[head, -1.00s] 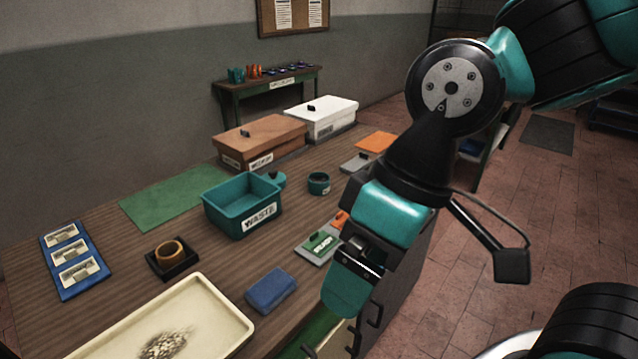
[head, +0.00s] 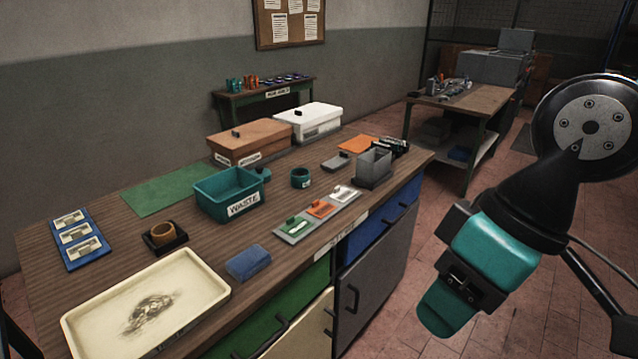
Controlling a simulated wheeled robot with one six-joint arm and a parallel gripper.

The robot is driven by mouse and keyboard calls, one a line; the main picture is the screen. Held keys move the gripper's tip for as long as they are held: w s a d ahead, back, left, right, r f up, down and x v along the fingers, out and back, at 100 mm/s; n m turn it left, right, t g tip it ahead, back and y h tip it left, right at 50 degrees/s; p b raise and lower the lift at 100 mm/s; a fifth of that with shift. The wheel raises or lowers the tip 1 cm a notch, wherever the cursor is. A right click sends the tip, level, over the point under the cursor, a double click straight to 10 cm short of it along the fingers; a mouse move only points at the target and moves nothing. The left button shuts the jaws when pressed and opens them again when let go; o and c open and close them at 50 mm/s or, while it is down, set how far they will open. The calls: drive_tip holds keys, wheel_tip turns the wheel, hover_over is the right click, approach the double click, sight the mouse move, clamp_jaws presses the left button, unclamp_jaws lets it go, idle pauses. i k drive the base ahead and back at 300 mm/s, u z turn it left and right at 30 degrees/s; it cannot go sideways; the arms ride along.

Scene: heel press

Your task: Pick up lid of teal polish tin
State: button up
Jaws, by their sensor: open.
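A small teal tin (head: 300,178) with a white label stands on the workbench (head: 120,222), right of the waste bin. Its top looks dark, and I cannot tell whether a lid is on it. Another small teal rounded piece (head: 263,174) shows behind the bin's right corner, partly hidden; I cannot tell if it is a lid. My gripper (head: 448,308) is open, pointing down over the floor to the right of the bench. It is well apart from the tin and holds nothing that I can see.
The teal waste bin (head: 228,194) stands close left of the tin. Brown (head: 250,142) and white (head: 308,122) lidded boxes are behind. A cream tray (head: 205,292) lies in front.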

sight(258, 170)
drive_tip(key=k, duration=0.4)
drive_tip(key=z, duration=0.9)
drive_tip(key=i, duration=1.1)
drive_tip(key=u, duration=0.4)
drive_tip(key=i, duration=0.65)
drive_tip(key=u, duration=1.35)
drive_tip(key=i, duration=0.6)
drive_tip(key=u, duration=0.6)
